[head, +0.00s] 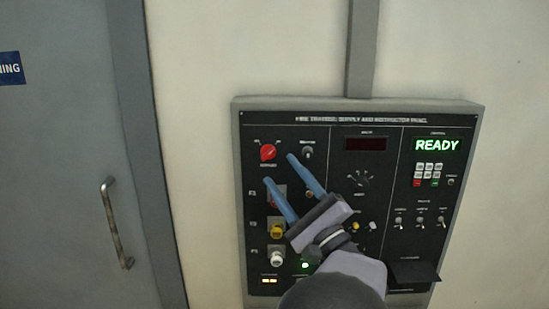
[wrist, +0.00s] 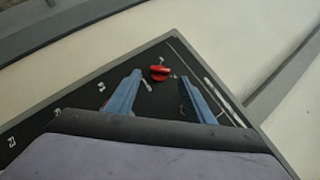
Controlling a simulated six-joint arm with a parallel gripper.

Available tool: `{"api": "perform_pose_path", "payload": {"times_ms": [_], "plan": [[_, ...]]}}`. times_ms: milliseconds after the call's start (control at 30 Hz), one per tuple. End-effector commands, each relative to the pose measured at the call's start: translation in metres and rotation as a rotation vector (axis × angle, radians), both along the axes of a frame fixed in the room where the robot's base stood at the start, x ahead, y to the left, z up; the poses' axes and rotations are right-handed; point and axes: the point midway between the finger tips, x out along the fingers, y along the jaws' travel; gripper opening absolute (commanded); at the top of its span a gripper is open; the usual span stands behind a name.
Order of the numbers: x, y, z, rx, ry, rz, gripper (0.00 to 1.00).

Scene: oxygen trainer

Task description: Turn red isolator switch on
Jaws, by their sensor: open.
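The red isolator switch (head: 268,152) is a round red knob at the upper left of the dark panel. It also shows in the wrist view (wrist: 159,73), beyond and between the fingertips. My gripper (head: 277,168) is open, with two blue fingers spread apart. In the head view the fingertips are just below and to the right of the knob. In the wrist view the gripper (wrist: 158,82) has nothing between its fingers that I can see it touching. The exact gap to the knob is hard to tell.
The panel (head: 366,132) also bears a black knob (head: 307,150), yellow (head: 277,231) and white (head: 277,257) knobs, a rotary selector (head: 359,180), a green READY display (head: 437,146), a keypad and toggle switches. A ledge (head: 414,272) juts out lower right. A door handle (head: 117,222) is at left.

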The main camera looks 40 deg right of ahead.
Motion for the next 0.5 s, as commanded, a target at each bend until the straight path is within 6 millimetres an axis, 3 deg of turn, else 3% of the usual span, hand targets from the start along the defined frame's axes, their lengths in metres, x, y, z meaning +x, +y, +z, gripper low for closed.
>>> {"api": "perform_pose_path", "payload": {"times_ms": [233, 500], "plan": [[0.028, -0.004, 0.018, 0.001, 0.001, 0.003, 0.48], [0.041, -0.006, 0.022, 0.002, 0.001, 0.001, 0.48]]}}
